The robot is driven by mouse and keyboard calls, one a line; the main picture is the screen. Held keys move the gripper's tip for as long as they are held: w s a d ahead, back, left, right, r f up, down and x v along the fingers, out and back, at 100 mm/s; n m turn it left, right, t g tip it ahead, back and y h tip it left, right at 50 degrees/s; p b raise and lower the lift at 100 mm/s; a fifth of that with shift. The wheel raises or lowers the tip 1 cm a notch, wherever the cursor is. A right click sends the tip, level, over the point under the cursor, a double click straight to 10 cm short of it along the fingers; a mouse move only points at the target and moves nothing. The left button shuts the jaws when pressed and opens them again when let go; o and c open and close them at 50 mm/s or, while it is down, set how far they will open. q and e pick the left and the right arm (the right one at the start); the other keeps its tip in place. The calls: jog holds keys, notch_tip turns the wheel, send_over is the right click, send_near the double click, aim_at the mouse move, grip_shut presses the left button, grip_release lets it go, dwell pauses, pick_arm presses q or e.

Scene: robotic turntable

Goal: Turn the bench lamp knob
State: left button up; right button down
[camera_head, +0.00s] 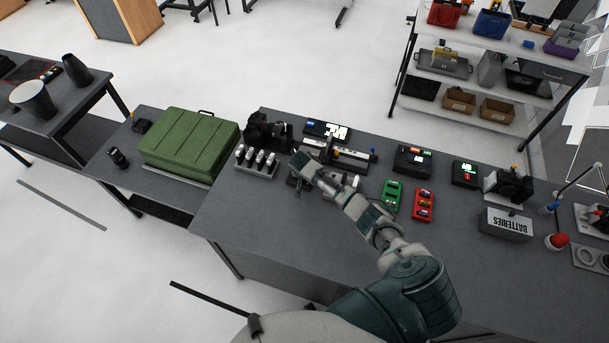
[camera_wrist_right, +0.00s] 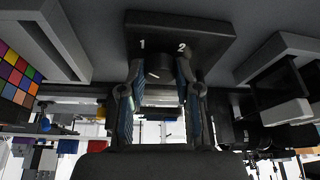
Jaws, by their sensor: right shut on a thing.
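A dark round knob (camera_wrist_right: 160,66) with a pale pointer line sits on the face of a dark box (camera_wrist_right: 205,30) in the right wrist view. The box face carries a white "1" left of the knob and a "2" right of it. My right gripper (camera_wrist_right: 160,84) has a finger on each side of the knob and is shut on it. The pointer line is tilted; which number it indicates is unclear. In the head view my right gripper (camera_head: 298,182) is over the bench (camera_head: 285,232), and the knob cannot be made out there. My left gripper is out of view.
Near the gripper are a rack of small cylinders (camera_head: 256,161) and a rail device (camera_head: 350,158). Green (camera_head: 392,195) and red (camera_head: 424,204) trays lie right of the arm, with a batteries box (camera_head: 505,224) beyond. A green case (camera_head: 188,145) stands left.

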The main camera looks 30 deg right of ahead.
dwell(0.4)
jog(key=c, duration=0.8)
grip_release()
jog(key=shift+r, duration=0.15)
jog(key=v, duration=1.1)
jog(key=shift+a+r, duration=0.2)
